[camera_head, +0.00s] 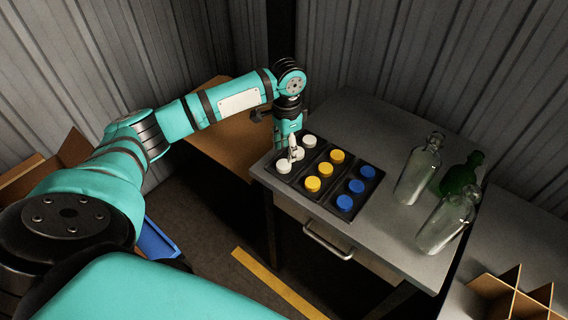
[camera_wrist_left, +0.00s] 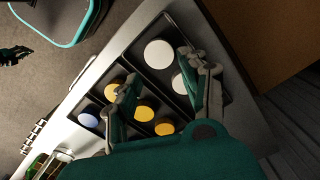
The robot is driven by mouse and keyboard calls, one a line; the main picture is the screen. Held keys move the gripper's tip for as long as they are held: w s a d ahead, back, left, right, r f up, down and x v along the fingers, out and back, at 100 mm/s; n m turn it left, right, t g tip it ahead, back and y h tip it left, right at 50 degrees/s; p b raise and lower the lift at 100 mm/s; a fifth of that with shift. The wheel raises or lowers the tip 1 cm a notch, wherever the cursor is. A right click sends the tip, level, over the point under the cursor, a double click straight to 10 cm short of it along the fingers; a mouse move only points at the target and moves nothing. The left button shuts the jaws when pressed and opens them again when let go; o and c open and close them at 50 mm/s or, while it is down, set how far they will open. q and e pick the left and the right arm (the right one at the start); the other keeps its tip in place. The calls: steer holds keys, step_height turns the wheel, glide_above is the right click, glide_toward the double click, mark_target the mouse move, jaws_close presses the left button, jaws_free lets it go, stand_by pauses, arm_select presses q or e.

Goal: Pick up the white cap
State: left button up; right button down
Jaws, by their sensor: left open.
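A black tray (camera_head: 325,208) on the grey table holds white, yellow and blue caps in separate compartments. In the head view one white cap (camera_head: 283,166) lies at the near left end of its row and another white cap (camera_head: 309,141) at the far end. My left gripper (camera_head: 294,152) is over the white row, pointing down, and partly hides the middle of it. In the left wrist view, my open left gripper (camera_wrist_left: 157,77) has its fingers spread over the tray. One white cap (camera_wrist_left: 158,54) lies clear; another (camera_wrist_left: 180,83) is partly hidden beside the right-hand finger. No cap is visibly held.
Yellow caps (camera_head: 325,169) and blue caps (camera_head: 356,186) fill the other compartments. Clear bottles (camera_head: 417,172) and a green bottle (camera_head: 460,174) stand on the table right of the tray. Corrugated walls close off the back.

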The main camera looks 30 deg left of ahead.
mark_target(285, 163)
arm_select(q)
steer(key=shift+s+f, duration=0.15)
steer(key=shift+f, duration=0.35)
step_height(285, 163, down, 5)
steer(key=shift+a+r+p, duration=0.15)
steer(key=shift+r+p, duration=0.05)
steer(key=shift+p, duration=0.35)
steer(key=shift+c, duration=0.3)
steer(key=c, duration=0.4)
